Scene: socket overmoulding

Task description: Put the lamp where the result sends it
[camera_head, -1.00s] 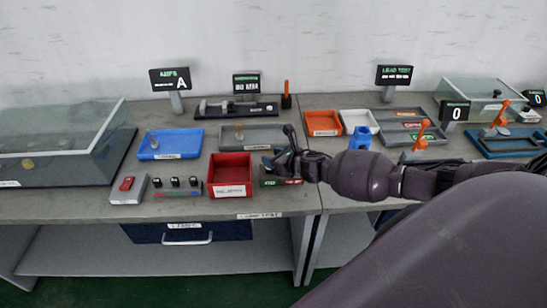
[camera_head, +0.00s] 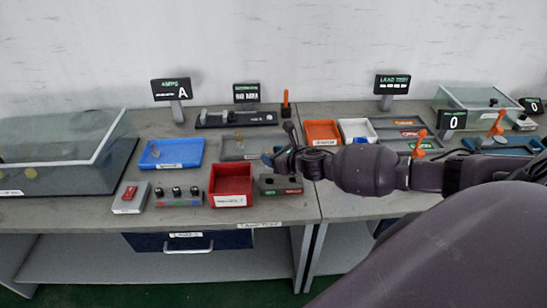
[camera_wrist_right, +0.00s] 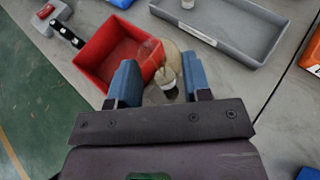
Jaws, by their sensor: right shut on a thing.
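My right gripper (camera_wrist_right: 160,82) is shut on a lamp (camera_wrist_right: 168,62) with a clear round bulb and a pale and dark base, held between the blue fingers. In the head view my right gripper (camera_head: 272,157) is above a small grey box (camera_head: 281,185) with green and red labels, just right of the red bin (camera_head: 230,187). In the wrist view the red bin (camera_wrist_right: 108,48) looks empty and lies left of the lamp. A blue tray (camera_head: 171,154) and a grey tray (camera_head: 250,145) stand behind, each with a small lamp-like piece. My left gripper is out of view.
A glass-sided case (camera_head: 60,140) fills the far left. Display signs (camera_head: 171,90) stand behind. Orange (camera_head: 321,132) and white trays (camera_head: 357,131) stand right.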

